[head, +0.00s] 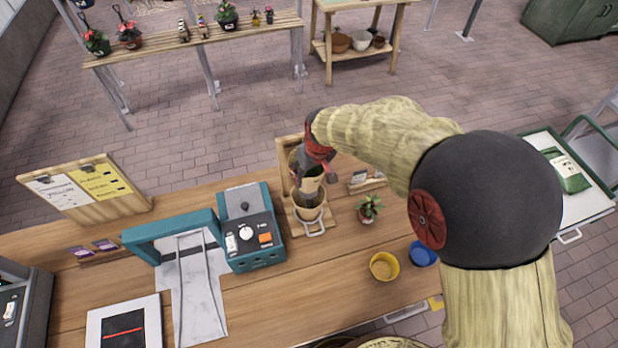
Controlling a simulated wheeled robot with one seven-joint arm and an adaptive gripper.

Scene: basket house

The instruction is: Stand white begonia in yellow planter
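The yellow planter (384,268) stands upright on the wooden bench, right of the middle, with a tan inside and no plant in it. I cannot make out a white begonia for sure. A small leafy plant (369,206) in a pot stands behind the yellow planter; its flower colour is too small to tell. My gripper (308,192) points down at a wooden stand, left of and behind that plant. A cream piece and a bit of green show at its fingers, above a tan cup (309,212). Whether the fingers hold anything is unclear.
A blue pot (424,253) stands close to the yellow planter's right. The wooden stand (284,165) rises behind the cup. A teal machine (250,230) and a sign board (88,188) fill the left. Bare bench (310,290) lies left of the yellow planter.

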